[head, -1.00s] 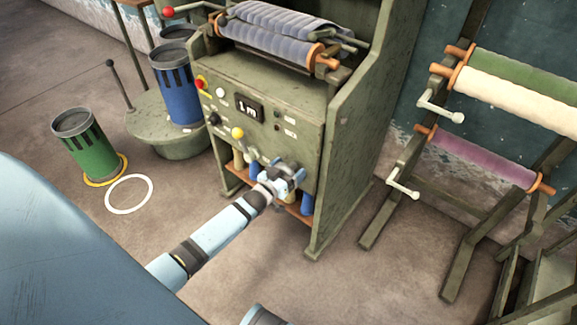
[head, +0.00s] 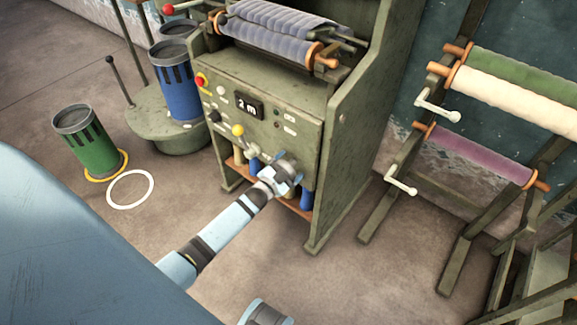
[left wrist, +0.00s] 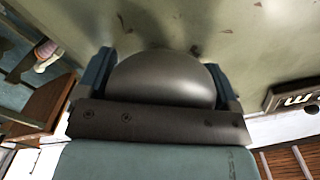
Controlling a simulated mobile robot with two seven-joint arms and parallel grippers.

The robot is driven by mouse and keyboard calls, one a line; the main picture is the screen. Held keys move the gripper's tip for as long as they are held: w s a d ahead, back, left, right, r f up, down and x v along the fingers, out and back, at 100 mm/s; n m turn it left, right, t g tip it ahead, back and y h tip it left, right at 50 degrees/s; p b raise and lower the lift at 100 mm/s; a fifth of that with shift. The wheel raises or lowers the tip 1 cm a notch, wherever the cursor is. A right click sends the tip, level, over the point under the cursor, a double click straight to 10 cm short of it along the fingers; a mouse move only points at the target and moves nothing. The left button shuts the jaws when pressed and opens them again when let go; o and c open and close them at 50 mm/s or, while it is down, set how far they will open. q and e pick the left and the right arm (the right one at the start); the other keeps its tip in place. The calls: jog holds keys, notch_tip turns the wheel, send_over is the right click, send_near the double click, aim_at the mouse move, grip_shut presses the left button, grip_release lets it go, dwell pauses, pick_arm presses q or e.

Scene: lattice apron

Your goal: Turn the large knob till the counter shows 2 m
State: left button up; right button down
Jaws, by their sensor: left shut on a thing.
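The counter (head: 248,106) on the green machine's front panel reads "2 m". The large knob (left wrist: 165,80) is a rounded dark grey metal piece on the panel, filling the middle of the left wrist view. My left gripper (head: 285,172) is at the lower right of the panel, with its blue fingers on either side of the knob. It is shut on the knob. In the head view the gripper hides most of the knob. In the left wrist view the counter (left wrist: 293,96) shows partly at the right edge. My right gripper is not in view.
The machine panel also carries a red button (head: 201,80) and a yellow-tipped lever (head: 238,131). A roll of blue-grey cloth (head: 265,38) lies on top. A rack with cloth rolls (head: 480,157) stands to the right. Green (head: 95,150) and blue (head: 176,92) bins stand left.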

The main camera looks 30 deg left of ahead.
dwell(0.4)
pick_arm(q)
jog(key=o, duration=0.7)
jog(key=s+a+p, duration=0.1)
jog(key=s+p, duration=0.1)
jog(key=s, duration=1.1)
jog(key=shift+s, duration=0.4)
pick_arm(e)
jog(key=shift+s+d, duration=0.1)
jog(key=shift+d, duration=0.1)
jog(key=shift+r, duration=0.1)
